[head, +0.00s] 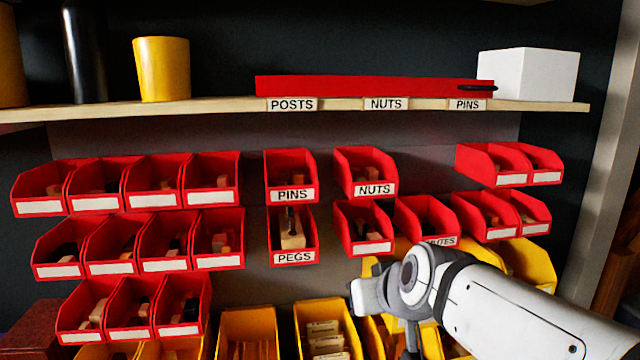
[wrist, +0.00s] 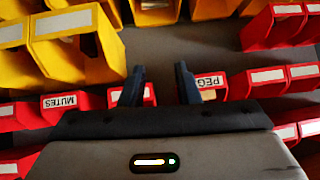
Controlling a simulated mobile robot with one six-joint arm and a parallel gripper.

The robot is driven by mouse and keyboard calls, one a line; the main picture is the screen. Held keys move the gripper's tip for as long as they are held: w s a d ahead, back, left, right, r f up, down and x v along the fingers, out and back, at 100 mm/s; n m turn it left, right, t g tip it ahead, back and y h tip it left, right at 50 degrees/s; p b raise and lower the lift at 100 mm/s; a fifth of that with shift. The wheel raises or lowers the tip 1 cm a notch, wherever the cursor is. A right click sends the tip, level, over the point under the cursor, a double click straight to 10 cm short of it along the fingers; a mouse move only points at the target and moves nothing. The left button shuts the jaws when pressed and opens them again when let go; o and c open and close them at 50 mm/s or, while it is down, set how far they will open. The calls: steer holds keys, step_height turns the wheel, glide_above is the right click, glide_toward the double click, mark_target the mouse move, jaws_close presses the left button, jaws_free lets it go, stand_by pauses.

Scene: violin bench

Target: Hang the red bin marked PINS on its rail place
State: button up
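The red bin marked PINS (head: 291,175) hangs in the top row of the back wall, below the shelf label POSTS (head: 292,104) and directly above the PEGS bin (head: 293,235). The shelf label PINS (head: 467,104) is further right; below it, between the NUTS bin (head: 367,172) and the right-hand bins, is a bare gap (head: 427,170) in the top row. My gripper (head: 382,292) is low and right of the PINS bin, apart from it. In the wrist view my gripper (wrist: 159,84) is open, with nothing held between its fingers. I cannot make out the PINS bin there.
The MUTES bin (head: 427,220) hangs below the gap, partly behind my arm. Yellow bins (head: 327,330) stand along the bottom. Red bins (head: 210,180) fill the left. A wooden shelf (head: 220,108) carries a long red box (head: 370,87) and a white box (head: 530,75).

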mark_target(314, 165)
steer(key=w+a+r+t+b, duration=0.1)
steer(key=w+a+r+t, duration=0.1)
steer(key=w+r, duration=0.2)
steer(key=w+a+r+t+b, duration=0.1)
steer(key=w+a+r+t, duration=0.2)
steer(key=w+r, duration=0.2)
steer(key=w+a+r+t, duration=0.3)
steer(key=w+r, duration=0.2)
steer(key=r, duration=0.2)
steer(key=shift+a+r+y+b, duration=0.25)
steer(key=shift+r+y+b, duration=0.1)
steer(key=shift+y+b, duration=0.05)
steer(key=shift+w+r, duration=0.1)
steer(key=shift+w, duration=0.2)
steer(key=x, duration=0.7)
steer(key=shift+w+r, duration=0.1)
steer(key=shift+w, duration=0.05)
steer(key=shift+c, duration=0.3)
jaws_close()
